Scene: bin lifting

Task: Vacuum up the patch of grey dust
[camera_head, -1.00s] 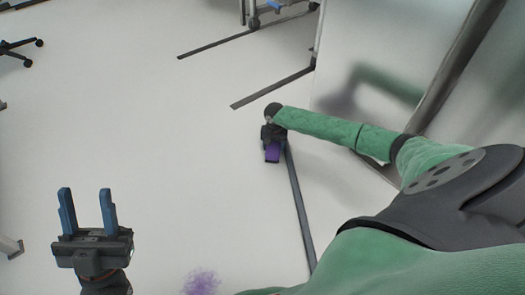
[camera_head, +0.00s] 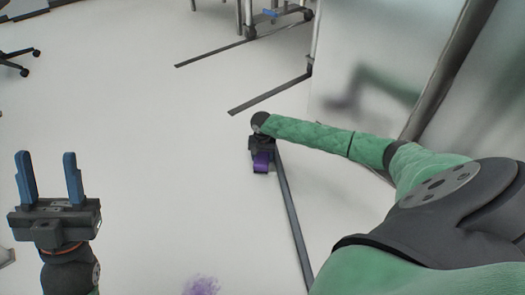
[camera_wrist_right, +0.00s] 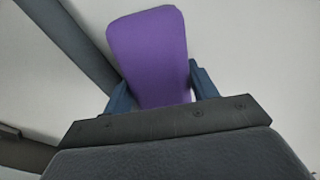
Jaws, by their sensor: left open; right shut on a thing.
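A fuzzy patch of dust (camera_head: 200,286) lies on the floor at the bottom edge of the head view, partly cut off; it looks purplish rather than grey. My right gripper (camera_head: 260,147) is shut on a purple thing (camera_head: 261,162), which seems to be the vacuum, well above the patch in the picture. In the right wrist view the purple body (camera_wrist_right: 150,50) sits between the two blue fingers of the right gripper (camera_wrist_right: 161,92); its lower end is hidden. My left gripper (camera_head: 47,165) is open and empty at the left, its blue fingers pointing up in the picture.
Dark tape strips (camera_head: 292,215) mark the pale floor. A wheeled frame (camera_head: 270,22) stands at the top. A shiny panel (camera_head: 385,60) with a metal post borders the right side. A chair base (camera_head: 15,62) shows at top left. The middle floor is clear.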

